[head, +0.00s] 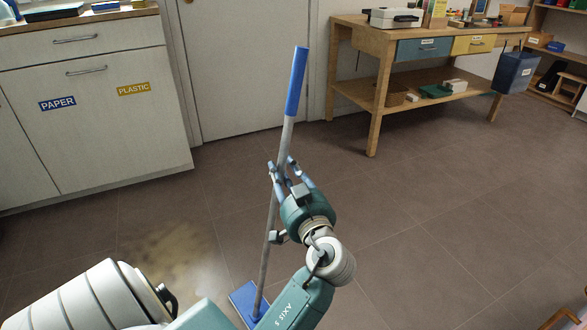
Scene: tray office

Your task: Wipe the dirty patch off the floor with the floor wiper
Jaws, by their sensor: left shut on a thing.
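The floor wiper has a grey pole with a blue grip (297,82) at its top and a flat blue head (243,299) low in the view. My left gripper (280,174) is shut on the pole below the blue grip. The pole stands slightly tilted, its top leaning right. The head is down at floor level, partly hidden by my left arm. The dirty patch (178,255) is a yellowish-brown stain on the dark tiles, left of the wiper head and apart from it. My arm hides its lower edge. My right gripper is not in view.
A white cabinet (90,125) with PAPER and PLASTIC labels stands at the left, behind the patch. A closed door (245,60) is at the back. A wooden workbench (373,130) stands at the back right.

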